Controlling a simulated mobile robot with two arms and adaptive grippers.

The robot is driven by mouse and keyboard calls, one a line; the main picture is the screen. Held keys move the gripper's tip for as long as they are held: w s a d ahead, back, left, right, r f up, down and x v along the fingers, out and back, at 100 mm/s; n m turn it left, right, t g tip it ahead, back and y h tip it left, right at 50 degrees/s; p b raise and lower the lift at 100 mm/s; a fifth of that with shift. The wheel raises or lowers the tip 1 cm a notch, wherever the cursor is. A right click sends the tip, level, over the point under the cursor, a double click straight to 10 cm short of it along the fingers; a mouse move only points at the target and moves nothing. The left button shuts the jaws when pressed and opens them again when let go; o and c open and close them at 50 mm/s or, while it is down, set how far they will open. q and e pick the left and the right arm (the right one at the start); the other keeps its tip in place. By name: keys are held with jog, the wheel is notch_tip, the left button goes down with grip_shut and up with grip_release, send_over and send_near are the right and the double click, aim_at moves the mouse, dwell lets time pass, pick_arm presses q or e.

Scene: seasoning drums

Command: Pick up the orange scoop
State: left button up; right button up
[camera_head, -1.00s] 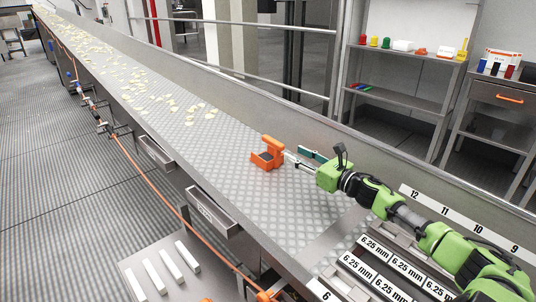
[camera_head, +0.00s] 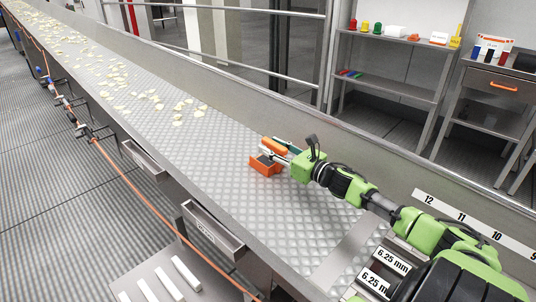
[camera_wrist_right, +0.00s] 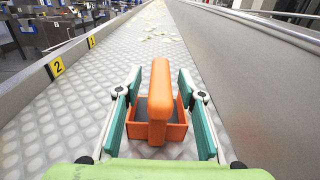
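The orange scoop (camera_head: 262,167) rests on the dimpled metal conveyor (camera_head: 215,150), with its box-like bowl and raised handle visible. In the right wrist view the scoop's upright handle (camera_wrist_right: 160,95) stands in the middle, with its bowl (camera_wrist_right: 175,132) below and behind it. My right gripper (camera_head: 277,151) is at the scoop. Its two teal fingers are spread on either side of the handle, with a gap on both sides, in the right wrist view (camera_wrist_right: 159,80). The gripper is open and holds nothing. My left gripper is not in view.
Pale chips (camera_head: 140,95) lie farther up the conveyor. A raised metal side wall (camera_head: 330,150) runs along the far side of the belt. Shelves (camera_head: 395,85) with coloured items stand behind it. The belt around the scoop is clear.

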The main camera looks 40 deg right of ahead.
jog(key=shift+s, duration=0.2)
grip_shut()
jog(key=shift+r, duration=0.1)
